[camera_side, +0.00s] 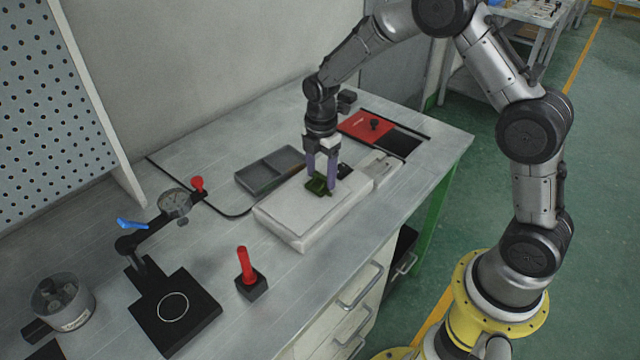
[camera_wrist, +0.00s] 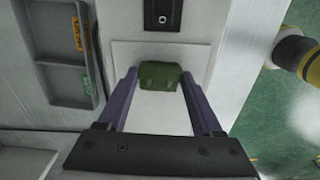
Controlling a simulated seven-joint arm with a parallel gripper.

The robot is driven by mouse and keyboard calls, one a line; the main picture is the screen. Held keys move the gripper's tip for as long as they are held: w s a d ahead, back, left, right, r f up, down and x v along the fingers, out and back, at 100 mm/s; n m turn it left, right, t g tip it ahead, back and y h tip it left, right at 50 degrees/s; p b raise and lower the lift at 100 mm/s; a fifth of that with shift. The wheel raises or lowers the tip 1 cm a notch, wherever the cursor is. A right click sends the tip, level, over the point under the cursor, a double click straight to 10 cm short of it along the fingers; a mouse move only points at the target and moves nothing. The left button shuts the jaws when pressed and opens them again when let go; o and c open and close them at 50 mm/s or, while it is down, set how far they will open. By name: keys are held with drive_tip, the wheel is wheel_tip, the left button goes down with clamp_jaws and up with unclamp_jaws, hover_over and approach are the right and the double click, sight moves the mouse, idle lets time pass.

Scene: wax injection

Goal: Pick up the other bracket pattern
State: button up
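A dark green bracket pattern (camera_side: 318,186) sits on the top of the white block (camera_side: 290,215) in the side view. It shows as a green block (camera_wrist: 160,75) on a pale surface in the wrist view. My gripper (camera_side: 321,187) points straight down over it with two purple fingers. In the wrist view the fingertips (camera_wrist: 159,74) stand on either side of the pattern, close to its left and right edges. A thin gap seems to show at the left. The fingers look open around it; contact is hard to make out.
A grey two-compartment tray (camera_side: 262,180) lies behind the white block; orange and green marks show inside it in the wrist view. A red plate (camera_side: 364,127) lies at the back right. A red-handled tool (camera_side: 246,268) and a dial gauge stand (camera_side: 174,205) stand left.

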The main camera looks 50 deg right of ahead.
drive_tip(key=c, duration=0.7)
